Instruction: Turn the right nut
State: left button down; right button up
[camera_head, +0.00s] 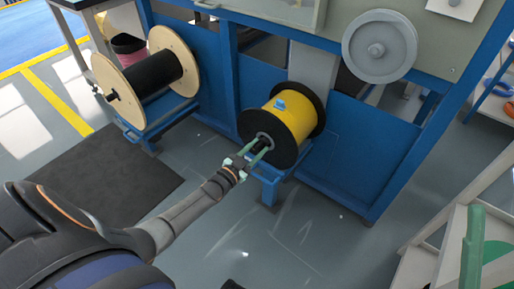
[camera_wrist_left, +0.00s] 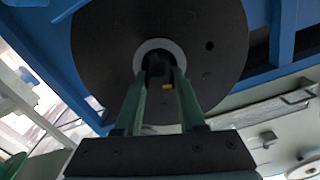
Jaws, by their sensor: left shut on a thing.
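A yellow spool (camera_head: 284,119) with black end discs sits low in the blue machine frame in the head view. A nut or hub with a light ring (camera_head: 264,141) is at the middle of its near disc. My left gripper (camera_head: 258,146) reaches it from the lower left. In the left wrist view the black disc (camera_wrist_left: 100,50) fills the upper middle, and the left gripper (camera_wrist_left: 161,82) has its green fingers around a dark part at the centre of the light ring (camera_wrist_left: 142,54). The fingertips partly hide that part. My right gripper is in neither view.
A wooden-ended spool with black cable (camera_head: 152,73) stands to the left on a blue stand. A grey wheel (camera_head: 379,46) is mounted on the machine at upper right. A dark mat (camera_head: 100,172) lies on the floor at left. The floor in front of the spool is mostly clear.

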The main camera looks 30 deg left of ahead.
pick_arm(q)
jog(key=n, duration=0.5)
jog(key=shift+a+n, duration=0.1)
jog(key=shift+n, duration=0.2)
jog(key=n, duration=0.5)
jog(key=n+b, duration=0.1)
jog(key=n, duration=0.5)
jog(key=shift+a+f+b, duration=0.1)
jog(key=shift+f+b, duration=0.05)
jog(key=shift+b, duration=0.15)
jog(key=n+b, duration=0.1)
jog(key=n, duration=0.4)
jog(key=shift+n+b, duration=0.3)
jog(key=shift+b, duration=0.05)
jog(key=c, duration=0.5)
grip_release()
jog(key=shift+s, duration=0.1)
